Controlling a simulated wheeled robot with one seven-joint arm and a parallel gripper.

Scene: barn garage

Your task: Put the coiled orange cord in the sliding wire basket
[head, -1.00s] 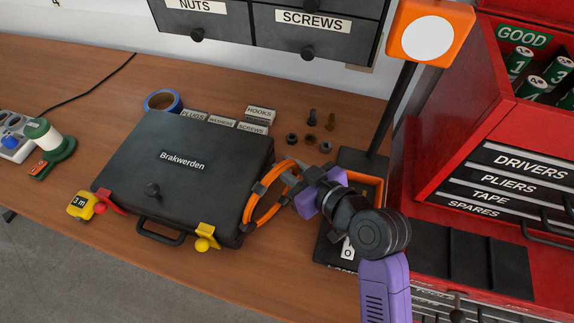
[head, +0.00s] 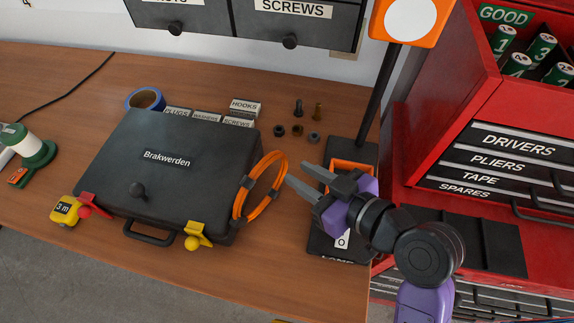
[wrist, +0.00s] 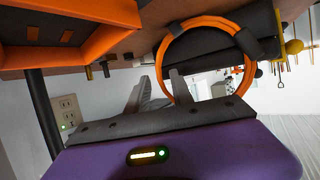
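The coiled orange cord (head: 281,178), bound with dark ties, stands tilted against the right side of the black Brakwerden case (head: 190,165). It also shows as an upright ring in the wrist view (wrist: 162,62). My gripper (head: 303,175) is open and empty just right of the cord, its fingers pointing toward it with a small gap. In the wrist view the two fingers (wrist: 157,92) are spread, with nothing between them. I see no wire basket in these views.
A lamp with an orange head (head: 408,20) stands on a black base behind my gripper. Small bolts and nuts (head: 297,130) lie behind the cord. The red tool cabinet (head: 425,130) is at the right. Bare bench (head: 285,240) lies in front of the cord.

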